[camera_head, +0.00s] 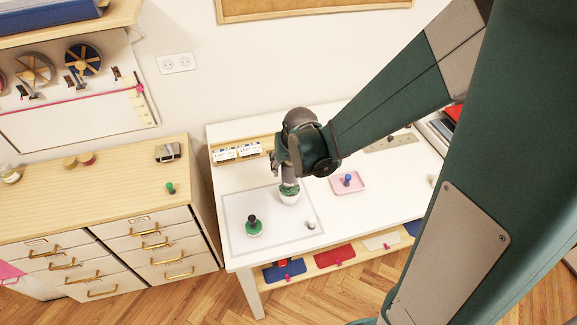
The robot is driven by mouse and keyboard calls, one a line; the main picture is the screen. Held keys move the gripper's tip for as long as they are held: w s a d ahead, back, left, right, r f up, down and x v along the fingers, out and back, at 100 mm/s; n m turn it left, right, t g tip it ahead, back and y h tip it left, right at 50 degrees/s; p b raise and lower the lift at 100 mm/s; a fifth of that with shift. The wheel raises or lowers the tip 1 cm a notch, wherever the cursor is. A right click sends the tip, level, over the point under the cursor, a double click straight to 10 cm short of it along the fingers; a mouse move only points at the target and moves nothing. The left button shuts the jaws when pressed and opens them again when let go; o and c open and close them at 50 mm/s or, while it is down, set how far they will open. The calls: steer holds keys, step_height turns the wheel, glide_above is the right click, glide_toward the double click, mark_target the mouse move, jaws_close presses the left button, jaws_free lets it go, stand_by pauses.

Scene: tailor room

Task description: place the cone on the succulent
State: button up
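The succulent (289,191) is a small green plant in a white pot on the white table. My gripper (286,176) points down directly above it, with its tip close to the leaves. A small greyish shape (288,184) shows between the gripper and the plant; I cannot tell whether it is a cone or part of the gripper, or whether it touches the leaves. The fingers are too small and shaded to tell whether they are open. A green item with a dark top (254,228) stands at the front left of the table; I cannot tell whether it is a cone.
A small grey item (310,225) lies right of the green item. A pink tray (348,183) with a blue object stands to the right. Labelled boxes (237,152) line the table's back left. A wooden drawer cabinet (110,215) stands left. The table's front middle is mostly clear.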

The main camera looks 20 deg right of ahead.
steer(key=shift+p+v, duration=0.3)
steer(key=shift+v, duration=5.3)
steer(key=shift+r, duration=0.15)
steer(key=s+d+r+t, duration=0.1)
steer(key=s+r, duration=0.4)
steer(key=s, duration=0.3)
steer(key=s+d+r+n+t, duration=0.1)
steer(key=s+r, duration=0.4)
steer(key=s, duration=0.4)
steer(key=shift+s+n+t, duration=0.15)
steer(key=shift+n+t, duration=0.15)
step_height(320, 180, down, 10)
steer(key=b, duration=1)
